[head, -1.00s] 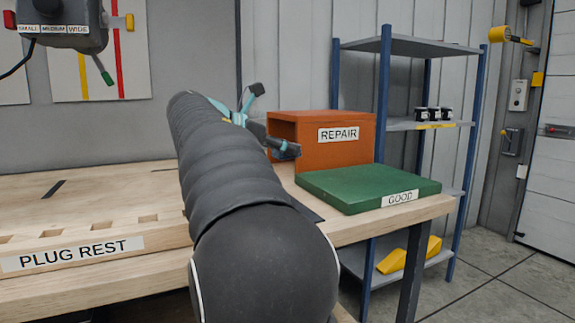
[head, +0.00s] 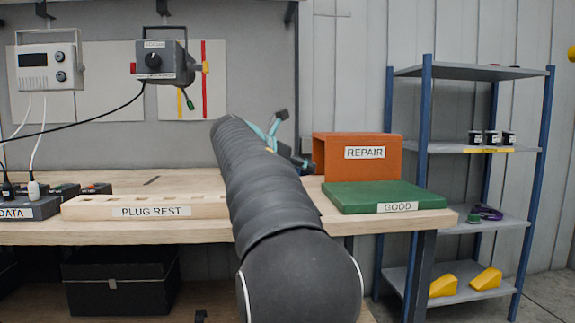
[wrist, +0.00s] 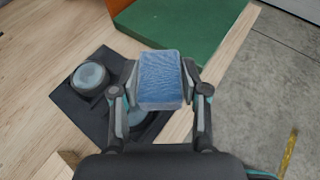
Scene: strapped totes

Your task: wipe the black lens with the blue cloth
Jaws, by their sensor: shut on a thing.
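My gripper (wrist: 159,84) is shut on the blue cloth (wrist: 160,72), a folded, block-like pad pinched between its two fingers. The gripper is over the edge of a dark square mat (wrist: 74,103). A round lens with a black rim and a pale glassy face (wrist: 90,77) lies on the mat, left of the cloth and apart from it. A second round piece (wrist: 136,121) shows partly below the cloth, mostly hidden by it and the gripper. I cannot tell whether the cloth touches it. In the head view my arm hides the mat and the lenses.
The green GOOD pad (head: 375,195) and orange REPAIR box (head: 345,145) stand at the bench's right end. The PLUG REST block (head: 190,207) and DATA unit (head: 28,208) are left of my arm. A blue-post shelf (head: 470,148) stands right of the bench.

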